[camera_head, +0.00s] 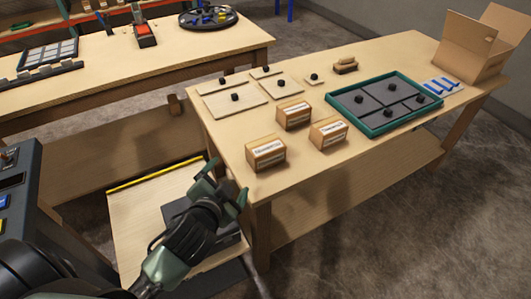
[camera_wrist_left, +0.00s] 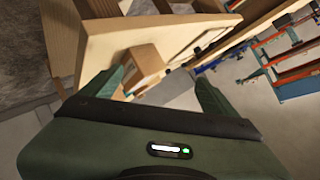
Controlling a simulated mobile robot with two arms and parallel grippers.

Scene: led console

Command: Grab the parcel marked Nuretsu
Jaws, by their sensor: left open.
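Three small brown parcels with white labels stand on the wooden table: a front left one (camera_head: 266,155), a back one (camera_head: 294,116) and a right one (camera_head: 328,133). The label print is too small to read surely, so I cannot tell which says Nuretsu. My left gripper (camera_head: 226,182) is open and empty, off the table's near left edge, to the left of and below the front left parcel. In the left wrist view, one parcel (camera_wrist_left: 145,66) shows beyond the open fingers (camera_wrist_left: 158,88), apart from them. My right gripper is not in view.
The table (camera_head: 222,138) also holds thin boards (camera_head: 228,104) with black knobs, a green-rimmed tray (camera_head: 335,102) and an open cardboard box (camera_head: 470,55). A second table (camera_head: 180,50) stands behind. A dark console (camera_head: 45,205) is at the left.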

